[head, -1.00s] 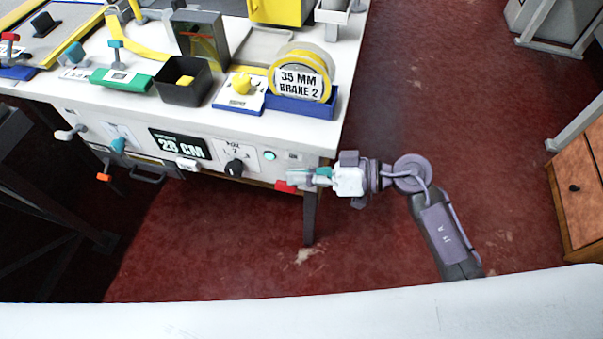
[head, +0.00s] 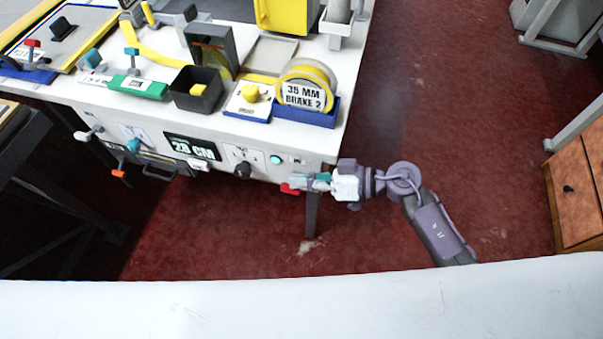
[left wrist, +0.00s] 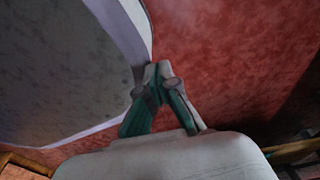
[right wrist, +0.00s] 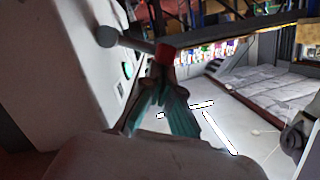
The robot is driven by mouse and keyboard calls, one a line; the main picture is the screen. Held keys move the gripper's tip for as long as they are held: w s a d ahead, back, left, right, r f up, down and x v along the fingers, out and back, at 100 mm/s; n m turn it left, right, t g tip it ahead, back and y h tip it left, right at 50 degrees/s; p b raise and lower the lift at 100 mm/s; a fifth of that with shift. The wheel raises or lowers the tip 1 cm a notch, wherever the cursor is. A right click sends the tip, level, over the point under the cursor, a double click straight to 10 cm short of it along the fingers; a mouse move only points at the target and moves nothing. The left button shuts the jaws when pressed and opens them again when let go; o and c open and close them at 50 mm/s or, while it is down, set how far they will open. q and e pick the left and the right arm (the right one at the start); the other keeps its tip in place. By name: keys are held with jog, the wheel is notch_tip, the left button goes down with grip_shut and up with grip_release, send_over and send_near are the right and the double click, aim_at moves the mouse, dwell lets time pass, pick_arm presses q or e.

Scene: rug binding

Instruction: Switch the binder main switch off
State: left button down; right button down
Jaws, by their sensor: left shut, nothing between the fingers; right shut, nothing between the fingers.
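The binder's white front panel carries a red-ended lever (head: 289,188) at its right end, which appears to be the main switch. In the right wrist view its red end (right wrist: 165,52) sits on a grey arm reaching out from a round pivot on the panel. My right gripper (head: 307,184) is shut and empty, with its fingertips right by the red end; I cannot tell if they touch. Its teal fingers meet just below the red end in the right wrist view (right wrist: 163,75). My left gripper (left wrist: 158,72) shows only in the left wrist view, shut and empty.
The panel also has a green button (head: 276,160), a black knob (head: 242,170) and a "28 CM" display (head: 190,147). A yellow tape roll (head: 309,75) stands in a blue holder above. Floor right of the bench is clear up to a wooden cabinet (head: 578,195).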

jog(key=p, duration=0.3)
jog(key=shift+s+f+n+p, duration=0.25)
jog(key=shift+s+n+p, duration=0.1)
jog(key=shift+n+p, duration=0.05)
jog(key=n+p, duration=0.1)
jog(key=s+f+n+t+h+p, duration=0.1)
jog(key=n, duration=0.1)
jog(key=shift+s+a+f+t, duration=0.1)
jog(key=shift+f+t, duration=0.2)
pick_arm(q)
jog(key=s+a+r, duration=0.1)
jog(key=s+r, duration=0.2)
jog(key=s, duration=0.2)
jog(key=shift+s, duration=0.25)
pick_arm(e)
jog(key=f+n, duration=0.1)
jog(key=f+n+t, duration=0.1)
jog(key=n, duration=0.1)
jog(key=f+n, duration=0.1)
jog(key=shift+s+a+f+n+t, duration=0.15)
jog(key=shift+s+n+t, duration=0.15)
pick_arm(q)
jog(key=shift+r, duration=0.15)
pick_arm(e)
jog(key=shift+f, duration=0.15)
